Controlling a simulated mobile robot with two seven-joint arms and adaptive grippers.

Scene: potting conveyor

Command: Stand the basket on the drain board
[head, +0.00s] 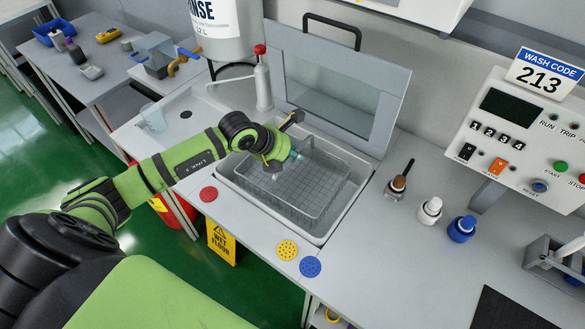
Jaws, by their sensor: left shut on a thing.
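The wire mesh basket (322,192) sits in the white-rimmed basin (234,191) set into the bench, below the raised clear lid. My left gripper (287,152) reaches in from the left over the basket's back left side. It is shut on the basket at its upper part; the hand hides the exact contact. I cannot tell whether the basket is lifted off the basin floor. A dark mat (510,312) lies at the lower right; I cannot tell whether it is the drain board. My right gripper is not in view.
The framed lid (340,85) stands open behind the basin. A red-topped dispenser (262,80) stands at its back left. A brush (399,182), a white bottle (429,211) and a blue bottle (462,229) stand to the right.

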